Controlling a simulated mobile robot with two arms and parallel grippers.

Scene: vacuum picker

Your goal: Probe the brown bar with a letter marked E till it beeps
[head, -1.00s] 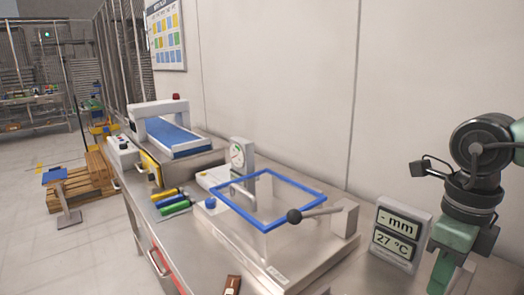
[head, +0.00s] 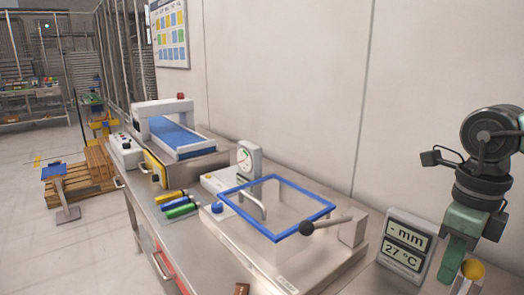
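A small brown bar (head: 241,289) shows at the bottom edge of the head view, mostly cut off; I cannot read a letter on it. A grey display (head: 405,243) reads "- mm" and "27 °C". My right gripper (head: 454,262) hangs at the right, beside the display and well right of the bar. Its green finger points down. A yellow round-topped thing (head: 472,270) shows beside it; I cannot tell whether it is held. The fingertips are not clear. My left gripper is not in view.
A blue-belted conveyor machine (head: 173,134) stands farther back. The wall bounds the bench behind.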

